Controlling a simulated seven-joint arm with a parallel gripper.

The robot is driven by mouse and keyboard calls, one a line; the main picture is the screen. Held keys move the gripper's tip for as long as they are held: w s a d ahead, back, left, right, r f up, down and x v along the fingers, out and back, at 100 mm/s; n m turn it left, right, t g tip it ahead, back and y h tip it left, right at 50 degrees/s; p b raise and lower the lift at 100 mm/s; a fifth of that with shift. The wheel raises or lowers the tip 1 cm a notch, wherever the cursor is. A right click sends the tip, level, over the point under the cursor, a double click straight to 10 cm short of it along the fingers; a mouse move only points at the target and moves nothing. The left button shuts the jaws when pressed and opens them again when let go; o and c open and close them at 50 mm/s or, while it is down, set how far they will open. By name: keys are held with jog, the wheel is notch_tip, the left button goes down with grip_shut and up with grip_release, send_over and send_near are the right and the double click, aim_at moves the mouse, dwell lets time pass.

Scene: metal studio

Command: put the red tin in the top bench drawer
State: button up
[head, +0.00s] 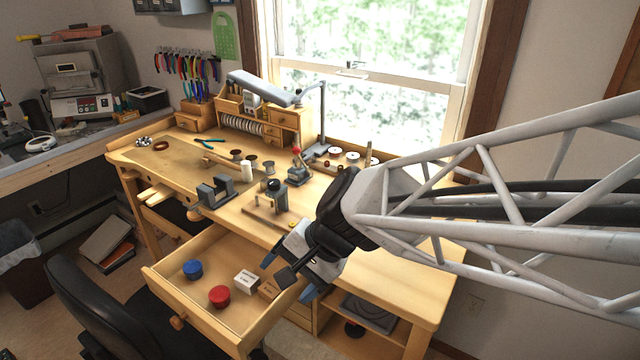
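The red tin (219,296) is round and lies inside the open top bench drawer (178,312), near its front. The drawer is pulled out of the wooden bench toward the lower left. My gripper (288,279) is above the right side of the drawer, to the right of the tin and apart from it. Its two blue fingertips are spread, and I see nothing held between them. The gripper hides part of the drawer's right side and back corner.
A blue tin (193,269), a white box (246,281) and a small brown box (269,288) are also in the drawer. A dark chair (92,305) stands close at left. Tools crowd the bench top (160,180), including a vise (216,192).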

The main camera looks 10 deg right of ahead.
jog(key=s+d+r+n+h, duration=0.2)
jog(key=s+d+n+h, duration=0.1)
jog(key=d, duration=0.4)
jog(key=s+d+r+n+h, duration=0.2)
jog(key=s+d+n+h, duration=0.1)
jog(key=d, duration=0.4)
jog(key=shift+s+d+r+t+h, duration=0.2)
jog(key=shift+s+t+h, duration=0.2)
jog(key=shift+s+h, duration=0.2)
jog(key=shift+w, duration=0.1)
